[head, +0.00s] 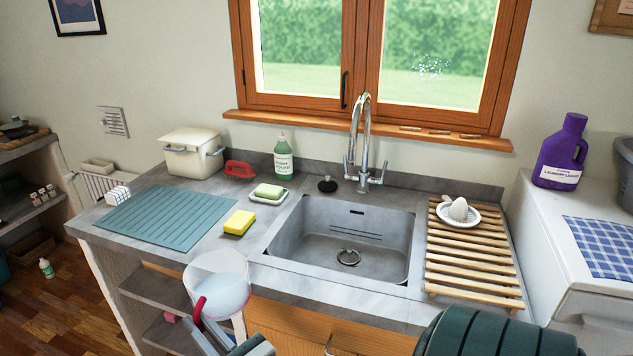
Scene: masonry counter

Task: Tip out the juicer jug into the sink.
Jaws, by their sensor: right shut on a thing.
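The juicer jug (232,265) is a clear, pale container with a red handle. It is in the air in front of the counter's front edge, left of the sink, and looks roughly upright. A pale bluish-white level shows inside it; I cannot tell for sure whether that is liquid. My right gripper (199,318) is shut on the red handle, at the bottom of the view. The sink (310,240) is a grey steel basin with a drain in its floor, and it looks empty. My left gripper is not in view.
A tall tap (363,140) stands behind the sink. A yellow sponge (239,222), a soap dish (269,194) and a green bottle (283,160) are left of it. A slatted wooden rack (470,260) with a white juicer top (459,212) is at right.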

